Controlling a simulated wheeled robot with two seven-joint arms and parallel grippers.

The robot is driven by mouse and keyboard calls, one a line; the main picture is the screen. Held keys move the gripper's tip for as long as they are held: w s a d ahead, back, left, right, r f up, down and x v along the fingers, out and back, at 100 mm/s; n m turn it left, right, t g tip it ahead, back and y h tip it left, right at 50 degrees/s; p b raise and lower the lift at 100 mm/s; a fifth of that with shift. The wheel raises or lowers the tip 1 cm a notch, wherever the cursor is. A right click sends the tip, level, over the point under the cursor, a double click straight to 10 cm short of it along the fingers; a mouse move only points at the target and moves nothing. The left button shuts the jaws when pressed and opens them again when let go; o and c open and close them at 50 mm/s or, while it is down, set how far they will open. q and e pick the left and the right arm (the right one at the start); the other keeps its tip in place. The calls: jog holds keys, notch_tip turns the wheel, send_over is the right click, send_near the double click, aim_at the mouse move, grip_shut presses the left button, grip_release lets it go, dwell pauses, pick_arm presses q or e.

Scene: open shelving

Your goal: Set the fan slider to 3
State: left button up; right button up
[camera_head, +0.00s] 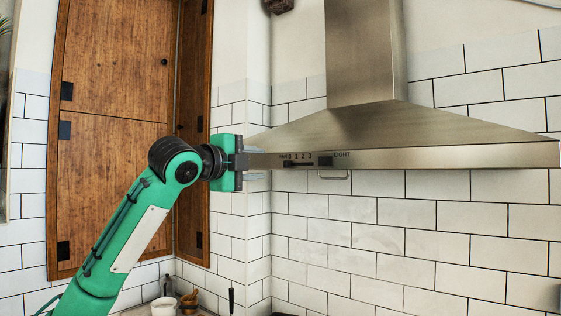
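A steel range hood (440,157) spans the right half of the head view. Its front edge carries a fan slider (298,164), a dark slot under small marks that seem to read 0 to 3. The dark knob is too small to place for certain against the marks. My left gripper (243,161) is at the left end of the hood's front edge, left of the slider and about level with it. My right gripper is not in view.
A dark light switch (325,161) sits right of the slider, by the word LIGHT. A thin rail (333,177) hangs below the hood. A wooden cabinet (110,90) stands behind my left arm. A mortar (189,301) and a white cup (164,306) stand low down.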

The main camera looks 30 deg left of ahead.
aim_at(285, 164)
pick_arm(q)
jog(key=w+p, duration=0.1)
jog(key=w, duration=0.2)
jog(key=w+p, duration=0.1)
jog(key=w, duration=0.5)
jog(key=shift+w+d+p, duration=0.25)
jog(key=shift+d+p, duration=0.1)
jog(key=shift+p, duration=0.05)
grip_shut()
